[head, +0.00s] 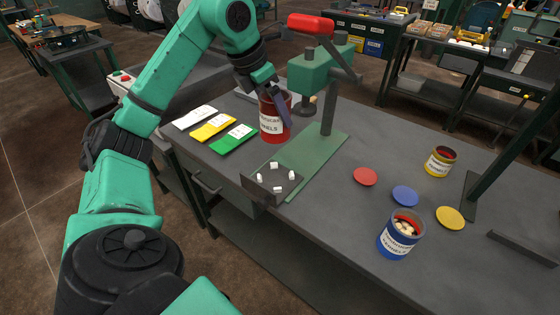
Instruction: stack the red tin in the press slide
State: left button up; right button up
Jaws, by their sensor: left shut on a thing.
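The red tin (277,125) with a white label is upright at the left side of the green press (322,72). My left gripper (264,100) is shut on the tin, with its fingers at the tin's rim and side. I cannot tell whether the tin's bottom touches the bench or hangs just above it. The press has a red handle (311,23) and a green base plate (318,150). A dark shallow tray (264,194), which may be the press slide, sits at the front end of the plate and holds several small white pieces. My right gripper is out of view.
Green (232,139), yellow (213,127) and white (194,117) cards lie left of the tin. Red (364,177), blue (405,196) and yellow (450,217) discs lie right of the press. A blue tin (396,243) and a yellow tin (437,168) stand on the grey bench (340,215).

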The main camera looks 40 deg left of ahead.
aim_at(272, 135)
pick_arm(q)
jog(key=f, duration=0.2)
jog(key=f+b, duration=0.1)
jog(key=f, duration=0.1)
jog(key=f+b, duration=0.1)
jog(key=f, duration=0.2)
jog(key=shift+s+a, duration=0.1)
jog(key=shift+s, duration=0.3)
jog(key=f+b, duration=0.1)
jog(key=f, duration=0.1)
jog(key=f+b, duration=0.1)
jog(key=f, duration=0.2)
jog(key=f+b, duration=0.1)
jog(key=f, duration=0.2)
jog(key=shift+w, duration=0.25)
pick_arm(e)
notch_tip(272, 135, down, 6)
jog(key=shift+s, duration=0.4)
pick_arm(q)
jog(key=shift+w, duration=0.1)
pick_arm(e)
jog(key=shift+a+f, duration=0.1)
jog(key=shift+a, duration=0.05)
